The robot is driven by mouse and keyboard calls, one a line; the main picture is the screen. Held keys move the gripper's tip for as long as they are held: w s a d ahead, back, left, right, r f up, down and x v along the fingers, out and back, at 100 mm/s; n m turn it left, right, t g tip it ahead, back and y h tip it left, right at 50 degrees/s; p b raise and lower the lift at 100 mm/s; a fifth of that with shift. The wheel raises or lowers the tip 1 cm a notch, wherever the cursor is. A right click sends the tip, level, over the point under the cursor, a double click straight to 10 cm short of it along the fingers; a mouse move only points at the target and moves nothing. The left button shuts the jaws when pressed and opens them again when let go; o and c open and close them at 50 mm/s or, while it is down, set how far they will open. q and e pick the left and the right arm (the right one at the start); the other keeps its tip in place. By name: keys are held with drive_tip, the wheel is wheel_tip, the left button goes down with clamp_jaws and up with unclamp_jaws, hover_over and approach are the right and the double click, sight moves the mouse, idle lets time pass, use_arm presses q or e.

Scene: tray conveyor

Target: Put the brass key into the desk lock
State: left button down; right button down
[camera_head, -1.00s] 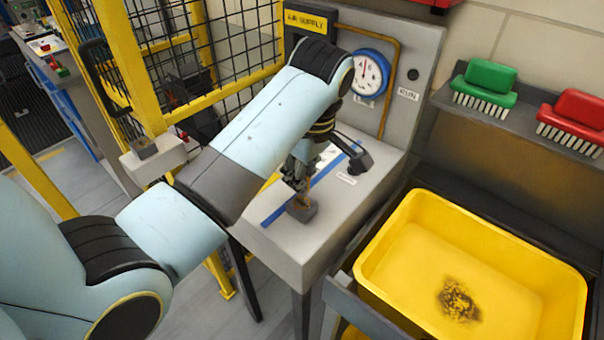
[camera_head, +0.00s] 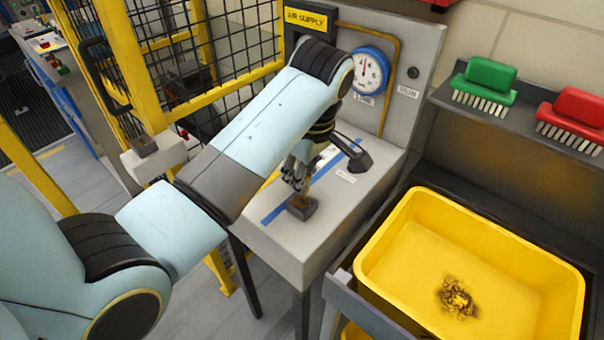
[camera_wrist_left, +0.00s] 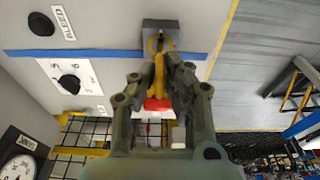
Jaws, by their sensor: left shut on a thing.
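The desk lock (camera_head: 302,208) is a small dark grey block on the pale grey desk top, near its front edge. It also shows in the left wrist view (camera_wrist_left: 173,25). My left gripper (camera_head: 298,184) points down just above it and is shut on the brass key (camera_wrist_left: 159,72). The key is yellow, lies between the fingers and reaches to the lock's face. A red piece (camera_wrist_left: 157,104) shows near the fingers. I cannot tell how far the key's tip is in, because it is small and partly hidden. My right gripper is out of view.
A black lever (camera_head: 355,155) and a gauge (camera_head: 368,72) stand behind the lock. A yellow bin (camera_head: 400,215) is at the right, below a shelf with green (camera_head: 484,78) and red (camera_head: 575,112) brushes. A yellow mesh fence (camera_head: 140,70) is behind my arm.

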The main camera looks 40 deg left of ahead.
sight(307, 177)
use_arm(q)
drive_tip(key=shift+f+b, duration=0.35)
drive_tip(key=shift+f, duration=1.25)
drive_tip(key=c, duration=1.3)
unclamp_jaws()
drive_tip(key=shift+r, duration=0.15)
drive_tip(key=r, duration=0.4)
drive_tip(key=d+r, duration=0.1)
drive_tip(key=r, duration=0.2)
drive_tip(key=shift+d+r, duration=0.1)
